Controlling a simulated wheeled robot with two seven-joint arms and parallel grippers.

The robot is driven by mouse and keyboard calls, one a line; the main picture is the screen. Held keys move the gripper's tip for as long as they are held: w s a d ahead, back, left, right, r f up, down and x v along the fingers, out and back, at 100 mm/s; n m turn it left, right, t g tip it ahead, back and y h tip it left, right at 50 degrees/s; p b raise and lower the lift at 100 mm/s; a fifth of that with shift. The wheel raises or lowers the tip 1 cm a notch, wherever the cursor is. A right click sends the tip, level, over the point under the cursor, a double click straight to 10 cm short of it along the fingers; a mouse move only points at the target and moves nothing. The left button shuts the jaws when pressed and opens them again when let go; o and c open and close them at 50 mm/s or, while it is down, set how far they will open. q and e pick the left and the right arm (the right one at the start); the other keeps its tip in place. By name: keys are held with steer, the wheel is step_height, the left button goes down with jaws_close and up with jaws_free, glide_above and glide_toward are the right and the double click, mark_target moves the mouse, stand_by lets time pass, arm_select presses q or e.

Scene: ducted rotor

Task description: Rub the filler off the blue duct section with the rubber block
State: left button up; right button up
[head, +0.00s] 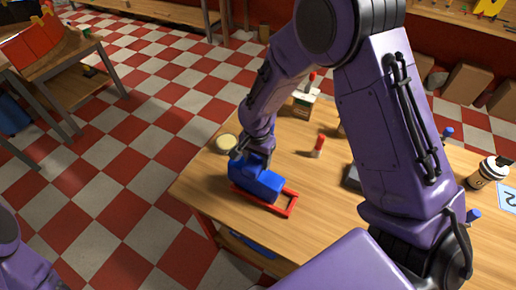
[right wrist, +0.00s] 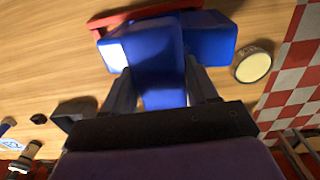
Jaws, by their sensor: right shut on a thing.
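The blue duct section (head: 268,186) sits at the red cradle frame (head: 291,208) near the table's left corner. It also shows in the right wrist view (right wrist: 158,50), with a whitish patch on its left part. My right gripper (head: 254,158) is shut on a blue part of it, with a finger on each side in the right wrist view (right wrist: 162,92). A dark block (head: 352,177), possibly the rubber block, lies partly hidden behind my right arm; I cannot tell for sure. My left gripper is out of view.
A round cream-topped tin (head: 227,142) stands beside the duct section, near the table edge. A red-topped item (head: 319,146) stands further back. A cup (head: 488,172) and a blue-numbered card (head: 507,197) are at the right. My right arm hides much of the wooden table (head: 330,215).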

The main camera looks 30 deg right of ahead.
steer(key=shift+r, duration=2.7)
steer(key=shift+f, duration=0.1)
